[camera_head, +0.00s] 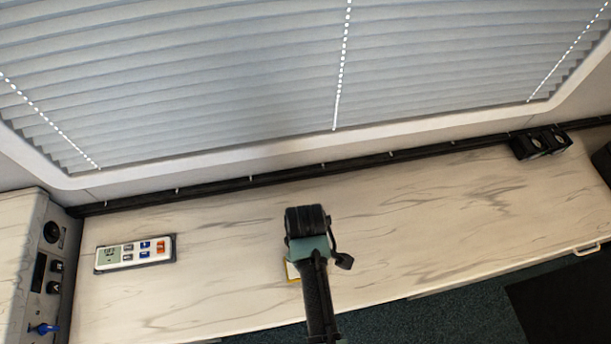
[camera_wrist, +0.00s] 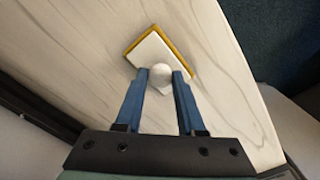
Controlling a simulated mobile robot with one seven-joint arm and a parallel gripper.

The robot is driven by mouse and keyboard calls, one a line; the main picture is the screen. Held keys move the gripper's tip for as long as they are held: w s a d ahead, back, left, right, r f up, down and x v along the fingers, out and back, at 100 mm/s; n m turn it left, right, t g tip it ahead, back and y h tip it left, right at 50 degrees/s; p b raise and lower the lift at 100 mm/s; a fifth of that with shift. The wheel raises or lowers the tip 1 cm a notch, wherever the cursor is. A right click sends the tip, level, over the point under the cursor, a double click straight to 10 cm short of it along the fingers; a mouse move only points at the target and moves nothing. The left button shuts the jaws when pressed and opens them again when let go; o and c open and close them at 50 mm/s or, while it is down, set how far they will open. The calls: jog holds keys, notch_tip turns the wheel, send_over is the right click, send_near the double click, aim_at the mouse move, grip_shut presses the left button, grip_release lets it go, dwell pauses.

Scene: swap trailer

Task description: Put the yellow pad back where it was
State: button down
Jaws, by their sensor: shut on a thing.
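The yellow pad (camera_wrist: 149,47) is a square with a yellow edge and a white top, and a pale round knob (camera_wrist: 161,72) stands on it. My gripper (camera_wrist: 160,77) has its two blue fingers shut on the knob, one on each side. In the head view a corner of the pad (camera_head: 291,271) shows left of my gripper, and the rest is hidden behind my arm. The pad is over or on the marble-look counter; I cannot tell whether it touches it.
The counter (camera_head: 400,220) is mostly bare around the pad. A white remote-like panel with a display (camera_head: 135,253) lies at its left. A black double holder (camera_head: 541,143) stands at the far right back. A control panel (camera_head: 45,265) is at the left edge; blinds (camera_head: 230,80) hang behind.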

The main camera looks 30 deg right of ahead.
jog(key=shift+f, duration=0.65)
jog(key=c, duration=0.5)
grip_release()
notch_tip(320, 180, up, 12)
jog(key=shift+r+p, duration=0.1)
jog(key=shift+p, duration=0.4)
